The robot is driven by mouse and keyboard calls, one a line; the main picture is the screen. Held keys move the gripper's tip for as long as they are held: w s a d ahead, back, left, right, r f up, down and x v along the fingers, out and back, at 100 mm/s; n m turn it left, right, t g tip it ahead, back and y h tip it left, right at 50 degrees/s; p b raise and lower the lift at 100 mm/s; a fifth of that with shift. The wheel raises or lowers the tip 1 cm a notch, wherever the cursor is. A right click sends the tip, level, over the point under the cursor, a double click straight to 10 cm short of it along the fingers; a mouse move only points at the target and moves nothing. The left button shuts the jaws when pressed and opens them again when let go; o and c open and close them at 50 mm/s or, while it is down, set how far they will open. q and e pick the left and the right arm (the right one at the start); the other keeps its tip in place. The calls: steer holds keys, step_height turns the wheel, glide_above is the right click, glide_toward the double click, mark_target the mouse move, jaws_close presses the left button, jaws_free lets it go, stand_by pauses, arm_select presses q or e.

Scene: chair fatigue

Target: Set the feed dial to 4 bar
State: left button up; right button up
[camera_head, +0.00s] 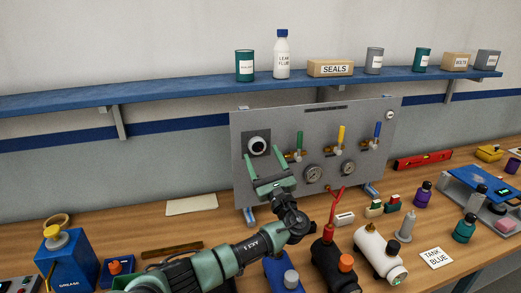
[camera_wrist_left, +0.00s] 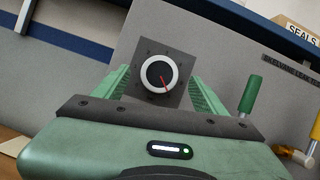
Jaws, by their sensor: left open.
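The feed dial is a round knob (camera_head: 257,146) with a white rim on a dark square plate at the upper left of the grey panel (camera_head: 365,114). In the left wrist view the dial (camera_wrist_left: 159,76) shows a dark face and a red pointer line aimed down and slightly right. The scale marks are too small to read. My left gripper (camera_head: 264,166) is open in front of the dial, with one green finger on each side of it in the left wrist view (camera_wrist_left: 160,90). I cannot tell whether the fingers touch the knob. My right gripper does not show.
Green (camera_head: 299,141), yellow (camera_head: 341,134) and blue (camera_head: 377,130) valve handles stand right of the dial. A blue shelf (camera_head: 180,92) runs above. Bottles and small tanks (camera_head: 380,252) crowd the bench near my left arm.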

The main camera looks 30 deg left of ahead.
mark_target(257, 146)
arm_select(q)
steer(key=shift+x, duration=1.05)
steer(key=shift+w+a+f, duration=0.15)
steer(key=shift+w+a, duration=0.05)
steer(key=shift+s+d, duration=0.1)
steer(key=shift+c, duration=0.3)
